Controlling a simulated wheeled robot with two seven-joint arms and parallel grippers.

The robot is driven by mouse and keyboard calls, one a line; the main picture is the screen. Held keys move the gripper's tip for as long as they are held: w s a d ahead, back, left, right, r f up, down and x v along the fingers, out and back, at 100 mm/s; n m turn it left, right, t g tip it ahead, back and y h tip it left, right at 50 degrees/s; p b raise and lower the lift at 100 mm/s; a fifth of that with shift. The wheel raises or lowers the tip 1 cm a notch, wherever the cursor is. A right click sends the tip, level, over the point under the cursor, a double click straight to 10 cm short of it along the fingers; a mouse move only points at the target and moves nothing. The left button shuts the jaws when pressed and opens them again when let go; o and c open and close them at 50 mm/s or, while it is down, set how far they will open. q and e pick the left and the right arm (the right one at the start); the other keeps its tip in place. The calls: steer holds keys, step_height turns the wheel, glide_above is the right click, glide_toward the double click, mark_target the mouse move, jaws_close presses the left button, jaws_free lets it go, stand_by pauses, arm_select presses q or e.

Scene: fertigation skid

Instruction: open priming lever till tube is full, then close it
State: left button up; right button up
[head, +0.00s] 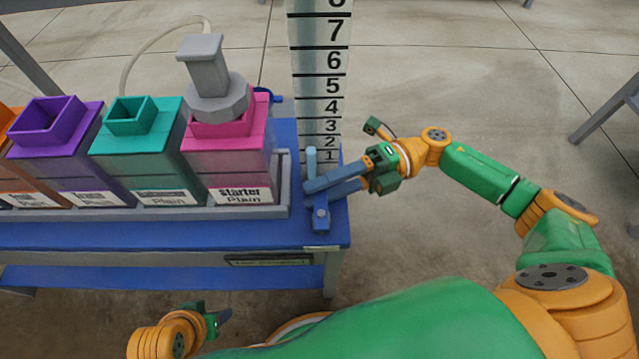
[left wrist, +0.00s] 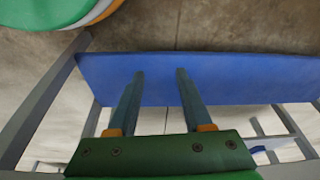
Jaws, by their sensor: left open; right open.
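The tall clear tube (head: 319,85) with black number marks stands at the blue stand's right end. No clear liquid level can be made out in it. A blue lever part with a round pivot (head: 320,217) sits at its base, and a light-blue upright bar (head: 311,160) rises beside it. My right gripper (head: 313,191) reaches in from the right, its blue-grey fingers open at this lever. The fingers overlap the bar and partly hide it; contact cannot be told. My left gripper (head: 222,315) is low in front of the stand; the left wrist view shows it (left wrist: 160,74) open and empty.
A pink starter container (head: 226,160) with a grey fitting (head: 204,68) stands in a grey tray (head: 283,190) left of the tube. Teal (head: 138,150) and purple (head: 60,150) containers stand farther left.

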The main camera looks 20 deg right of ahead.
steer(key=shift+a, duration=0.1)
jaws_close()
